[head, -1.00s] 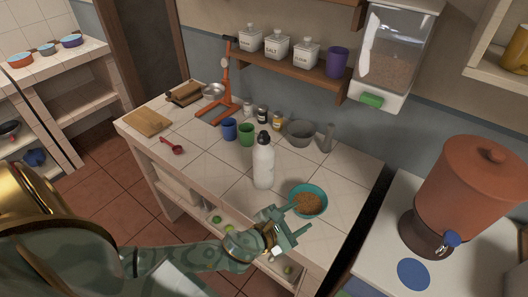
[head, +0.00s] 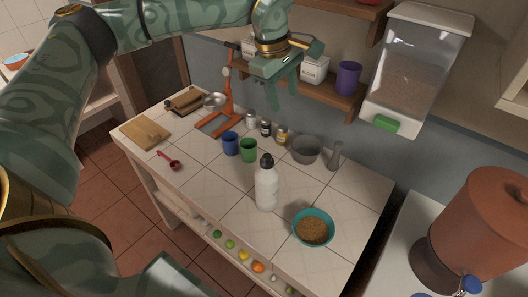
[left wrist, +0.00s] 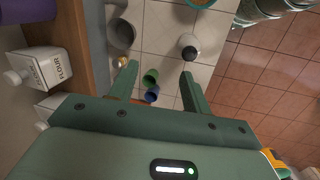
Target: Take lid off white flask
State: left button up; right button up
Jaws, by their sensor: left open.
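The white flask (head: 266,188) stands upright on the tiled counter, left of the teal bowl. Its black lid (head: 266,161) is on top. In the left wrist view the flask (left wrist: 190,50) is seen from above, with its dark lid (left wrist: 189,53) just beyond the right finger's tip. My left gripper (head: 282,88) is open and empty, high above the counter in front of the wall shelf, with its fingers pointing down. It also shows in the left wrist view (left wrist: 158,72). My right gripper is not in view.
A teal bowl of grain (head: 313,229), green cup (head: 249,150), blue cup (head: 231,144), grey bowl (head: 306,150) and small jars surround the flask. The shelf (head: 318,90) holds canisters and a purple cup (head: 348,78) close to my left gripper. A grain dispenser (head: 405,80) hangs at right.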

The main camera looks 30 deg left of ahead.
pick_arm(q)
jog(key=s+a+f+n+g+y, duration=0.1)
jog(key=s+a+n+g, duration=0.1)
jog(key=s+n, duration=0.15)
send_over(267, 156)
jog(key=shift+m, duration=0.25)
jog(key=f, duration=1)
jog(key=shift+w+a, duration=0.2)
jog(key=shift+a, duration=0.1)
jog(key=f, duration=0.5)
jog(key=shift+s+d+f, duration=0.15)
jog(key=shift+d+f, duration=0.15)
jog(key=shift+f, duration=0.1)
jog(key=c, duration=0.8)
